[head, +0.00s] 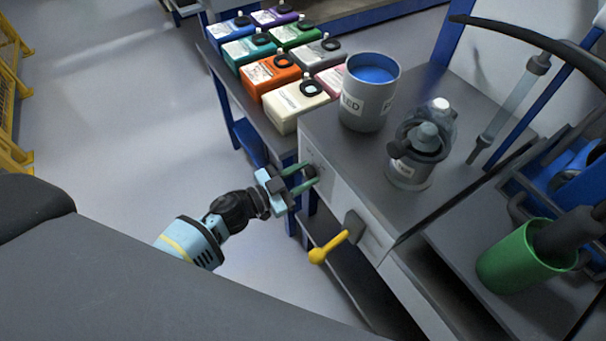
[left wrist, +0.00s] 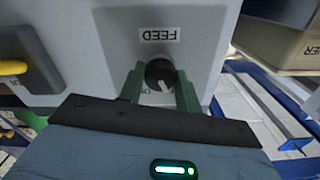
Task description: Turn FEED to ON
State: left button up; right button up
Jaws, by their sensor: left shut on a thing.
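The FEED knob (left wrist: 160,74) is a round black knob with a white pointer line, on the grey front panel below the FEED label (left wrist: 160,34). My left gripper (left wrist: 160,92) has its two green fingers on either side of the knob and is shut on it. In the head view my left gripper (head: 306,180) reaches the cabinet's front face, and the knob (head: 309,171) shows between the fingertips. Lettering beside the knob is mostly hidden by the fingers and the knob. My right gripper is not in view.
A yellow lever (head: 329,247) sticks out of the same panel, right of my left gripper in the head view. A blue-filled can (head: 366,104) and a clear bottle (head: 411,172) stand on top. Several coloured containers (head: 270,73) fill the bench behind. A green cup (head: 512,258) stands at right.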

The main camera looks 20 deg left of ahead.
pick_arm(q)
jog(key=m, duration=0.4)
jog(key=shift+f, duration=0.1)
jog(key=m+b, duration=0.1)
jog(key=m, duration=0.2)
jog(key=shift+m, duration=0.4)
jog(key=shift+m+b, duration=0.35)
jog(key=shift+m, duration=1.35)
jog(key=o, duration=1)
jog(key=shift+c, duration=0.2)
